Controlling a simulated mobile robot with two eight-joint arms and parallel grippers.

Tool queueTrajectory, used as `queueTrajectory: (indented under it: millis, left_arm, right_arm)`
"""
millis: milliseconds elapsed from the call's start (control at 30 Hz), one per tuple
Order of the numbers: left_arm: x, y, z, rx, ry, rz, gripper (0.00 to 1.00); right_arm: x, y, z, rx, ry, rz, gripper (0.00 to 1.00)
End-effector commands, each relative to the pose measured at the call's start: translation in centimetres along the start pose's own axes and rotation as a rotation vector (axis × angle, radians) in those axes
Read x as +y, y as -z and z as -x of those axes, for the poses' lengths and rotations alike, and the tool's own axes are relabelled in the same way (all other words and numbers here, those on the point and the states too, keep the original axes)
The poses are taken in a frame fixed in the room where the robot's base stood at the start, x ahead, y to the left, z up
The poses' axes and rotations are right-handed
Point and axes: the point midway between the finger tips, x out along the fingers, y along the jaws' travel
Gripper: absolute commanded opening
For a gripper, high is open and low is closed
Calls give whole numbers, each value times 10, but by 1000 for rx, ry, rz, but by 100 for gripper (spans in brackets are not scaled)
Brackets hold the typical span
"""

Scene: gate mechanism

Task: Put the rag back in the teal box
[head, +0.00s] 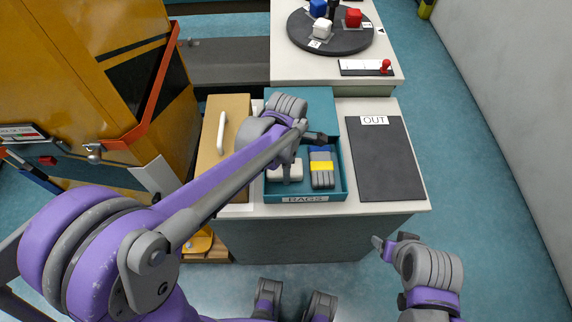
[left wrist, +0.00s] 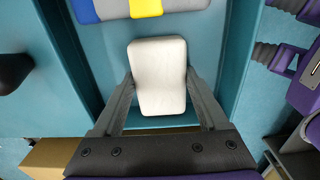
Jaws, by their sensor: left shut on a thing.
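The teal box (head: 337,190), labelled RAGS, stands open on the near counter. A white folded rag (left wrist: 158,75) is inside the box outline in the left wrist view; it also shows beneath my arm in the head view (head: 275,172). My left gripper (left wrist: 160,88) is shut on it, one finger on each side. Whether the rag touches the box floor is not clear. A grey bundle (head: 322,179) with a yellow band and a blue end lies beside it in the box. My right gripper (head: 392,242) is apart from the box, beyond the counter's front edge; its jaw state is unclear.
A tan panel with a white handle (head: 222,132) lies left of the box. A dark OUT mat (head: 386,165) lies empty to the right. A yellow cabinet (head: 60,70) stands at left. Behind, a round dark plate (head: 345,42) carries coloured blocks.

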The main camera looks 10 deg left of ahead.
Motion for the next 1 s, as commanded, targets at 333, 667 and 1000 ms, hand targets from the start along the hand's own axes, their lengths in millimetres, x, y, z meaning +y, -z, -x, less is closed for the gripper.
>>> queueTrajectory:
  millis: [333,667,1000]
  left_arm:
    - [0,0,0,0,0,0,100]
    - [0,0,28,0,0,0,100]
    - [0,0,98,0,0,-1,100]
  right_arm:
    - [0,0,0,0,0,0,69]
    - [0,2,4,2,0,0,69]
    - [0,8,10,5,0,0,69]
